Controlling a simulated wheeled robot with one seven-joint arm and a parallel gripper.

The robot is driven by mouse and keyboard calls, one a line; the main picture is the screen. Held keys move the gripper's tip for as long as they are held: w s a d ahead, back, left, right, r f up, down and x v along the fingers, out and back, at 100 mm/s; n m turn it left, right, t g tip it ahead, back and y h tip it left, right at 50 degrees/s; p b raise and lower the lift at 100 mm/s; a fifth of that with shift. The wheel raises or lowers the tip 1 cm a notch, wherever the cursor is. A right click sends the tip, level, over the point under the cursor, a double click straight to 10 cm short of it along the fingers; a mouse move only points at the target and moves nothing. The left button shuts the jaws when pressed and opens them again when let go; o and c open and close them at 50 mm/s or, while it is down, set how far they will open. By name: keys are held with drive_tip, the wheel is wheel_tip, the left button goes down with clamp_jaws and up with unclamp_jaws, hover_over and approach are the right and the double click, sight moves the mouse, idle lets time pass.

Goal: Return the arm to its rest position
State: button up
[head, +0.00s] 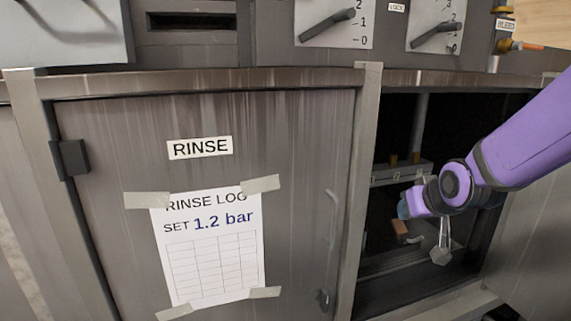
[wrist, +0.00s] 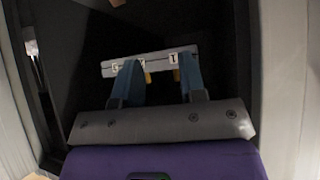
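My gripper (head: 404,207) is at the end of my purple arm, which reaches from the right into the dark open compartment right of the RINSE door. In the wrist view my gripper (wrist: 158,78) shows two blue fingers standing well apart, with nothing held between them. Beyond the fingertips is a grey labelled bar (wrist: 150,60) with yellowish fittings under it. The bar also shows in the head view (head: 400,173), behind my gripper. Whether the fingers touch it cannot be told.
The closed RINSE door (head: 110,230) carries a taped paper log (head: 210,250). A post (head: 358,190) stands between door and compartment. A small orange-brown handle (head: 400,228) sits below my gripper. Dial panels (head: 335,24) line the top. The compartment's side walls are close.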

drive_tip(key=s+d+r+g, duration=0.1)
drive_tip(key=s+r, duration=0.4)
drive_tip(key=s, duration=0.6)
drive_tip(key=s+d+r+g, duration=0.2)
drive_tip(key=s+r, duration=0.3)
drive_tip(key=s, duration=0.7)
drive_tip(key=shift+s+r+m+g+h, duration=0.15)
drive_tip(key=shift+r+m+g+h, duration=0.2)
drive_tip(key=shift+g, duration=0.25)
drive_tip(key=shift+f, duration=0.1)
